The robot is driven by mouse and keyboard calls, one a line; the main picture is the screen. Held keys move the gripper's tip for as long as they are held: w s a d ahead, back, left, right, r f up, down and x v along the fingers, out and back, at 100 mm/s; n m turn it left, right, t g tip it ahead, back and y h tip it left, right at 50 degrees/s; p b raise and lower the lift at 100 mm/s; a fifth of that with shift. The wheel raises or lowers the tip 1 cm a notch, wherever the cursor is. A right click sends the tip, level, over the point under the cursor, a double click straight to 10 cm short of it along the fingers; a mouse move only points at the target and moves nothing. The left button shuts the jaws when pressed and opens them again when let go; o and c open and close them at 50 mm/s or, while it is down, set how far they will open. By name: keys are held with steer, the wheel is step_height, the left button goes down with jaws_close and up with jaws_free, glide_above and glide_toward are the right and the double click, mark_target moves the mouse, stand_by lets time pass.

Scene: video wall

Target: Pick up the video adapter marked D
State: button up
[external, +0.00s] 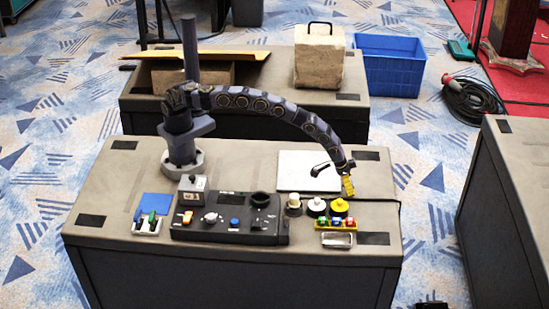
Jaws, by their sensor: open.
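My gripper (334,177) is at the end of my dark, curved arm, over the right part of the near table. Its jaws are apart and I see nothing between them. One dark finger points left, and a yellow part hangs at the right. No letter D can be read at this size, so I cannot tell which item is the video adapter marked D.
A yellow holder (347,226) with small coloured pieces and a metal tray (337,240) lie near the front. A black control panel (225,230) fills the centre front. A flat pale panel (295,172) lies behind the gripper. A box with a handle (319,62) stands on the back table.

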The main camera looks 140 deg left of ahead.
steer(key=shift+x, duration=1.1)
steer(key=c, duration=1.2)
steer(key=shift+o, duration=0.2)
steer(key=shift+r, duration=0.15)
